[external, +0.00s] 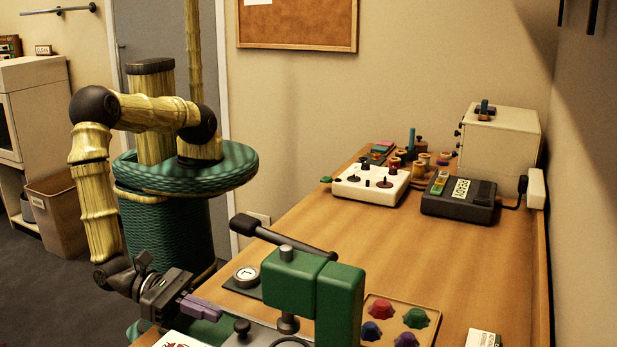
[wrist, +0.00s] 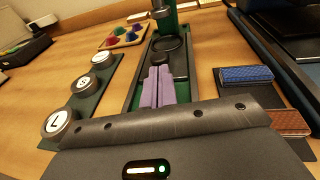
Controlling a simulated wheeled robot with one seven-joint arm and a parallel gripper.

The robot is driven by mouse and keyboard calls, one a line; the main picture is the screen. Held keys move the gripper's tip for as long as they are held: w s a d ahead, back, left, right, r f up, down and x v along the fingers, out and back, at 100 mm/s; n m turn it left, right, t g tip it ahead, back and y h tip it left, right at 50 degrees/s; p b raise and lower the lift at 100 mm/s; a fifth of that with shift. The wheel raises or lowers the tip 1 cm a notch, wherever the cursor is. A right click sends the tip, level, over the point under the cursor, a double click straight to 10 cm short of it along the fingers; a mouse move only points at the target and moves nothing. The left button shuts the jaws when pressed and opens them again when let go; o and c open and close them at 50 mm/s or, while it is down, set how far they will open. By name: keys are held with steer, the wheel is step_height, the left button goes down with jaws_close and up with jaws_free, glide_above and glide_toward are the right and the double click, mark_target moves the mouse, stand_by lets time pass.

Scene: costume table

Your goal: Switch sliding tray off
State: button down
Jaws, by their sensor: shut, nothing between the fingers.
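A green press (external: 300,285) with a long dark lever stands at the table's front edge. Its grey sliding tray (external: 262,337) carries a dark ring and a small black knob (external: 242,327). In the wrist view the tray (wrist: 180,68) lies in a green frame, with the knob (wrist: 160,58) at its near end. My gripper (external: 218,313) has purple fingers, shut and empty, left of the knob in the external view. In the wrist view the fingertips (wrist: 160,70) point at the knob and lie close to it. I cannot tell if they touch.
Round dies (wrist: 60,125) stand on a green strip left of the tray. Blue (wrist: 245,74) and red (wrist: 290,120) patterned blocks lie to its right. A wooden board (external: 372,337) holds several coloured knobs. The middle of the table is clear.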

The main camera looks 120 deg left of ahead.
steer(key=b+v, duration=0.2)
steer(key=v, duration=0.9)
steer(key=shift+s+b, duration=0.2)
steer(key=shift+b, duration=0.1)
steer(key=shift+w+a, duration=0.15)
